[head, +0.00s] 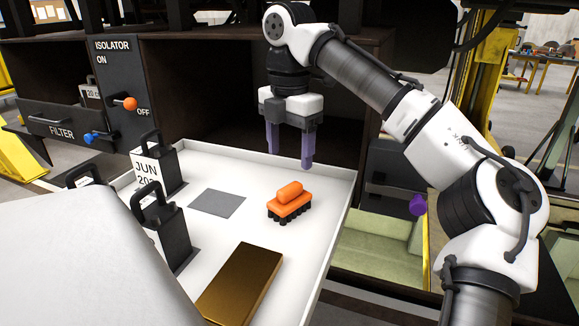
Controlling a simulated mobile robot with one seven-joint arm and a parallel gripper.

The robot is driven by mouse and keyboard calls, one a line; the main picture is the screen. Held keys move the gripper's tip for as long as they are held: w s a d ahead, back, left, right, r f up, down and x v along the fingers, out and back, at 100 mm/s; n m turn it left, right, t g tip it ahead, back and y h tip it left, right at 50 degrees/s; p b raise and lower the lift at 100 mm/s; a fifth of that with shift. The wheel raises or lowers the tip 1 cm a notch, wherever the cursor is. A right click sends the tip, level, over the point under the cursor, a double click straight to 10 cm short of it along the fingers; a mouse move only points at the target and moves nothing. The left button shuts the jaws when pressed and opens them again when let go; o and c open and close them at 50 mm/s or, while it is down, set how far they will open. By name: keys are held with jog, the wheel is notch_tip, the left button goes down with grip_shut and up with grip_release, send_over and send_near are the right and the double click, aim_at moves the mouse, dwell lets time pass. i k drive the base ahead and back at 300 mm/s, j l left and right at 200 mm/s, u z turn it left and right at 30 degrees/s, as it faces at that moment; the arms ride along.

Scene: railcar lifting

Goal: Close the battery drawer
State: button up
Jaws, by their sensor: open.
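The battery drawer (335,190) is a white tray pulled out of a dark cabinet. Black battery blocks with handles (177,232) stand at its left side, one with a "JUN" label (147,170). An orange brush (289,203), a gold block (240,285) and a flat grey square (217,203) are also in it. My gripper (290,158) points down with purple fingers apart and empty. It appears above the back of the drawer, in front of the dark opening; its exact height is unclear. The drawer's front is hidden.
Green cushions (372,238) lie lower right. A yellow frame (497,60) stands behind my arm.

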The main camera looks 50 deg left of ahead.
aim_at(244, 267)
jog(key=k+l, duration=0.25)
jog(key=l, duration=0.2)
jog(key=k+l, duration=0.25)
jog(key=l, duration=0.15)
jog(key=k+l, duration=0.2)
jog(key=l, duration=0.25)
jog(key=k+l, duration=0.25)
jog(key=l, duration=0.15)
